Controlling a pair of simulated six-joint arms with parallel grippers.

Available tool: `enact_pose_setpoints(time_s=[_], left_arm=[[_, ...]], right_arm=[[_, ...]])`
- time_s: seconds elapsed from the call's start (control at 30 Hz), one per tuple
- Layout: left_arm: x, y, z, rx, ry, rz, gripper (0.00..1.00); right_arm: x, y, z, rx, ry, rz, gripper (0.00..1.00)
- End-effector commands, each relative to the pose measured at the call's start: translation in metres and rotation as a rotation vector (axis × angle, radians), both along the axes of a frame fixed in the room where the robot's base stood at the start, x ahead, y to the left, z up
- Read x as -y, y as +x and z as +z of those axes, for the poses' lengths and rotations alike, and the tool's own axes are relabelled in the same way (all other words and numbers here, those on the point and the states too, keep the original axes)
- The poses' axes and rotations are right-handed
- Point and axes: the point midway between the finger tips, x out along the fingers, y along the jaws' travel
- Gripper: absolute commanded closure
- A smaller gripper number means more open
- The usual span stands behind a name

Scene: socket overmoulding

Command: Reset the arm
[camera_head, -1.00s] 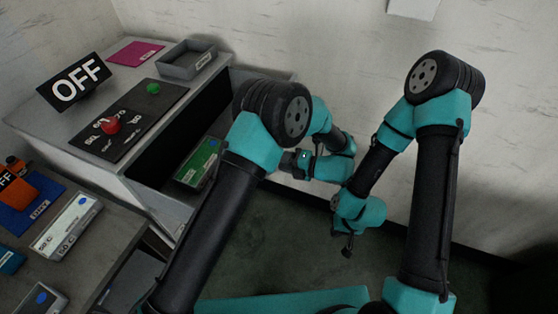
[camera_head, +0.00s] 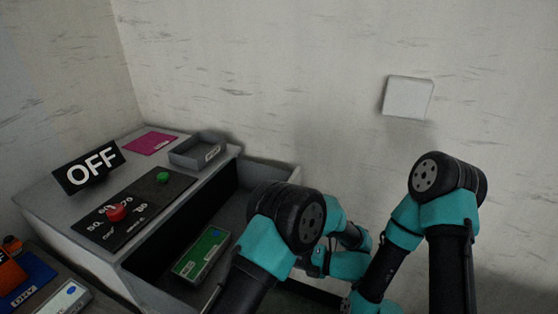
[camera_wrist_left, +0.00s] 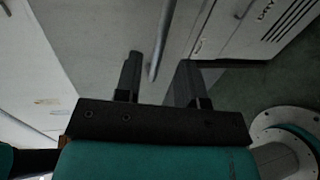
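My left arm, teal and black, comes up from the bottom centre of the head view and folds at its elbow. Its gripper is hidden there. In the left wrist view my left gripper (camera_wrist_left: 158,82) has its two dark fingers apart with nothing between them; a grey bar shows beyond. My right arm stands at the right of the head view, also folded. The right gripper is not visible in the head view.
A grey cabinet at left carries an OFF sign (camera_head: 88,167), a black panel with a red knob (camera_head: 116,212) and green button (camera_head: 163,178), a grey tray (camera_head: 178,160) and a magenta sheet (camera_head: 149,143). An open drawer holds a green-topped box (camera_head: 202,254). A white plate (camera_head: 408,97) is on the wall.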

Motion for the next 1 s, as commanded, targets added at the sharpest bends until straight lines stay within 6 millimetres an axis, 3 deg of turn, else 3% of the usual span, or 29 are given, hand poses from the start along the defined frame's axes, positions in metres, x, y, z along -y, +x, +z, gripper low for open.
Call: enact_pose_setpoints(time_s=[0.03, 0.57, 1.0], left_arm=[[0.009, -0.011, 0.003, -0.004, 0.003, -0.018, 0.64], [-0.037, 0.017, -0.01, -0.002, 0.0, -0.038, 0.64], [-0.04, 0.02, -0.011, 0.0, -0.001, -0.037, 0.64]], right_arm=[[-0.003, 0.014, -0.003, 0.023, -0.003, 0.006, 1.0], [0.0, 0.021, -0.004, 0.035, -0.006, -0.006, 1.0], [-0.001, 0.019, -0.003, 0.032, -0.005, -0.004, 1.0]])
